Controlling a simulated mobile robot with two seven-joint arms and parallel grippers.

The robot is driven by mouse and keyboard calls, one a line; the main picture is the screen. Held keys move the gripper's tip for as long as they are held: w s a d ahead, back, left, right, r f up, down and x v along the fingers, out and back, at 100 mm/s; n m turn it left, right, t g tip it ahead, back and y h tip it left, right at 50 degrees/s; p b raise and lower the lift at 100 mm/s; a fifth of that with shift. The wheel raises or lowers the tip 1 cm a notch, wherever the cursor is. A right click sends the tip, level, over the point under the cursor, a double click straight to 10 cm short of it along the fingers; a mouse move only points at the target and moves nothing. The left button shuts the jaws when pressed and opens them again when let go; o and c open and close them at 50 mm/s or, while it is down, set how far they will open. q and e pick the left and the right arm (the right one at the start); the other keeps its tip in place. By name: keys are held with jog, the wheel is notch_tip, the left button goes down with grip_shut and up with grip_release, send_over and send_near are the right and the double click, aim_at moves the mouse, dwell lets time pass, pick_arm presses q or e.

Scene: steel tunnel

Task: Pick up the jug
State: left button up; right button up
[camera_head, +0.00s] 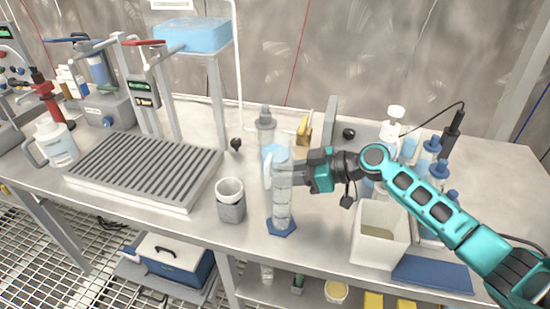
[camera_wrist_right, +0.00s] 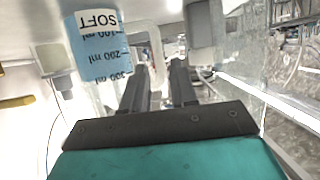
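A clear jug with blue contents (camera_head: 274,153) stands on the bench, partly hidden behind a tall measuring cylinder (camera_head: 283,210) with a blue foot. A pale handle shows at its left. My right gripper (camera_head: 299,172) reaches in from the right, level with the vessels, its fingertips partly hidden by the cylinder. In the right wrist view, the two dark fingers (camera_wrist_right: 160,80) are apart. A blue vessel with ml marks (camera_wrist_right: 95,45) is left of them, and a pale curved piece shows between or behind them; contact is unclear. My left gripper is out of view.
Another white jug with a handle (camera_head: 57,145) stands at the far left beside a ribbed grey tray (camera_head: 120,196). A grey cup (camera_head: 231,206) is left of the cylinder. A white bin (camera_head: 378,240) and several blue-capped bottles stand at right, under my arm.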

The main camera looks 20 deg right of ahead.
aim_at(267, 187)
jog(key=p+x, duration=0.1)
jog(key=x, duration=0.4)
jog(key=shift+w+a, duration=0.15)
jog(key=shift+w, duration=0.05)
grip_shut()
jog(key=shift+r, duration=0.1)
